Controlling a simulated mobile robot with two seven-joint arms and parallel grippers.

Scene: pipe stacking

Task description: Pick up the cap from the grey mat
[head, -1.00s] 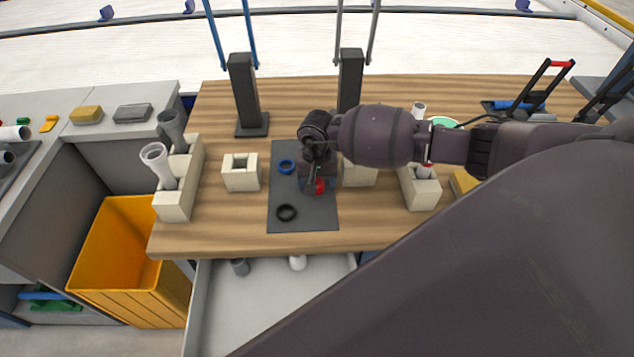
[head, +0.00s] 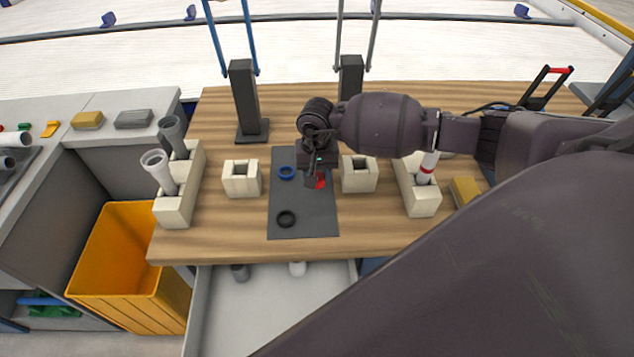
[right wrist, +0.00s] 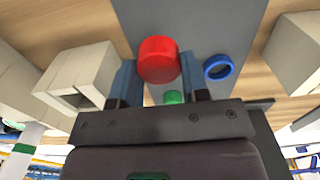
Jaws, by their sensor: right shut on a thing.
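The red cap (head: 320,181) is between the fingers of my right gripper (head: 316,178), over the right side of the grey mat (head: 305,217). In the right wrist view the cap (right wrist: 158,60) sits between the two fingertips of the gripper (right wrist: 160,80), which is shut on it. It appears slightly above the mat; the exact gap is hard to tell. A small green thing (right wrist: 174,97) shows behind the cap, partly hidden by the gripper. My left gripper is not in view.
A blue ring (head: 286,172) and a black ring (head: 286,218) lie on the mat. Cream blocks stand left (head: 241,179) and right (head: 359,174) of it. Cream holders with pipes stand at left (head: 174,207) and right (head: 423,201). Dark posts (head: 246,100) rise behind.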

